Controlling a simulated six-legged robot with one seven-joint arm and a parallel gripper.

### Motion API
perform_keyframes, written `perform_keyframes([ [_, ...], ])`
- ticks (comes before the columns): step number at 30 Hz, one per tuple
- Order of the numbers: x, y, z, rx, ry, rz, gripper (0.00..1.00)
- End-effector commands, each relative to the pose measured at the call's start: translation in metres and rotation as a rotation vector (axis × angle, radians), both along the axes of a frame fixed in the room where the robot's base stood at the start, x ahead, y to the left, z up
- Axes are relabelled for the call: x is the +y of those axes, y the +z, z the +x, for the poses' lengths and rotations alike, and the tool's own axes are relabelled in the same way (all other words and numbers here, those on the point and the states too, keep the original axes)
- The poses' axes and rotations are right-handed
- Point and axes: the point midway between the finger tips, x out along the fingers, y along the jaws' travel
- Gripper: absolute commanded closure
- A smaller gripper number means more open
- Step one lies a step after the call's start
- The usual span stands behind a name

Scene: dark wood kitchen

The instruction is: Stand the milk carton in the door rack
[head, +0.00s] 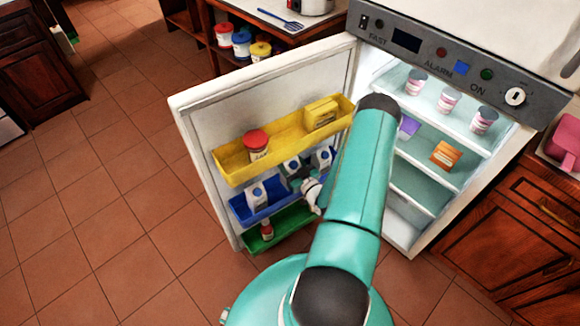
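Three white and blue milk cartons show at the open fridge door. One carton (257,196) stands upright at the left of the blue door rack (240,209). A second carton (292,167) is in the middle and a third carton (323,158) is at the right, both at the blue rack's height; my gripper and arm hide part of that area. My gripper (299,178) is at the middle of the blue rack, close to the middle carton. Its fingers are small and partly hidden, so I cannot tell whether they are open or hold a carton.
The yellow rack (225,170) above holds a red-lidded jar (256,146) and a yellow box (320,114). The green rack (288,240) below holds a small red bottle (267,230). Fridge shelves (425,150) carry several tubs. The tiled floor (100,215) at left is clear.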

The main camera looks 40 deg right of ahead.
Motion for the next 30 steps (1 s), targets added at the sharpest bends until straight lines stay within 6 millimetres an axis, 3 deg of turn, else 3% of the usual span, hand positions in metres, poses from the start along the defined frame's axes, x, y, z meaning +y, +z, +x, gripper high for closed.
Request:
perform_keyframes([
  [5, 0.0, -0.019, 0.004, -0.003, 0.0, 0.0, 1.0],
  [29, -0.001, -0.031, 0.004, -0.003, 0.0, -0.001, 1.0],
  [30, -0.001, -0.032, 0.004, -0.001, 0.0, 0.0, 0.42],
])
